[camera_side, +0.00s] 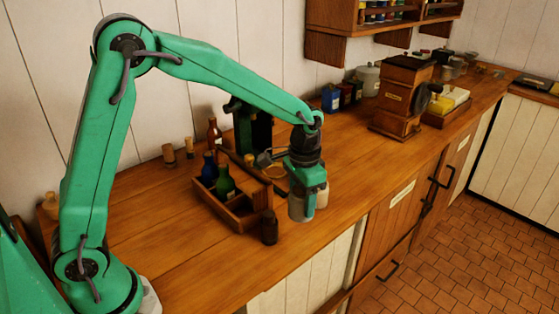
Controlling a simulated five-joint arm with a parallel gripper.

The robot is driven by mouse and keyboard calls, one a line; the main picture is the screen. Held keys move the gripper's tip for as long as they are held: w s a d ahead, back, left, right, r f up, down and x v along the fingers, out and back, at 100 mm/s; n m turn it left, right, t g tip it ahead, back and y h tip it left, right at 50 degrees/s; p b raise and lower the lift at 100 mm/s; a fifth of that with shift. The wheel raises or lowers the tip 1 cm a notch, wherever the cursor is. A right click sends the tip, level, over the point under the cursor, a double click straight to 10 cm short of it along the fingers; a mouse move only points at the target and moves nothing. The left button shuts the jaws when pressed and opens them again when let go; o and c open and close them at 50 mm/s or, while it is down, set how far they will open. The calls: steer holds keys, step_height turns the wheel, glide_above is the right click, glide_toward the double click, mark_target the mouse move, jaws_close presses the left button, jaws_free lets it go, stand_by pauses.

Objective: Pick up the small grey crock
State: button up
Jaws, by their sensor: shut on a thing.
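The small grey crock (298,209) is below my gripper (308,198), near the front edge of the wooden counter. My gripper points down and its jaws are shut on the crock. The jaws hide part of the crock's upper side. I cannot tell whether its base touches the counter.
A pale jar (322,195) stands close behind, right of the jaws. A wooden crate (237,213) with bottles is to the left, and a dark brown bottle (270,227) stands at its front corner.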

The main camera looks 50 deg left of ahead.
steer(key=shift+s+d+r, duration=0.45)
steer(key=shift+d+r, duration=0.05)
steer(key=shift+d, duration=0.2)
steer(key=shift+s+d+r, duration=0.45)
steer(key=shift+d, duration=0.25)
steer(key=shift+a, duration=0.1)
steer(key=s+a+r+n, duration=0.25)
steer(key=a+r, duration=0.35)
steer(key=a, duration=0.5)
steer(key=w+d+f+m, duration=0.2)
steer(key=d+f, duration=0.4)
steer(key=d, duration=0.5)
steer(key=shift+w, duration=0.3)
steer(key=shift+m, duration=0.25)
steer(key=w+a+f, duration=0.2)
steer(key=a, duration=0.1)
steer(key=w+a+f, duration=0.2)
steer(key=a, duration=0.1)
steer(key=w+a+f, duration=0.2)
steer(key=a+f, duration=0.1)
steer(key=shift+w+a, duration=0.1)
steer(key=shift+a, duration=0.3)
steer(key=shift+f, duration=1.8)
steer(key=shift+f, duration=0.2)
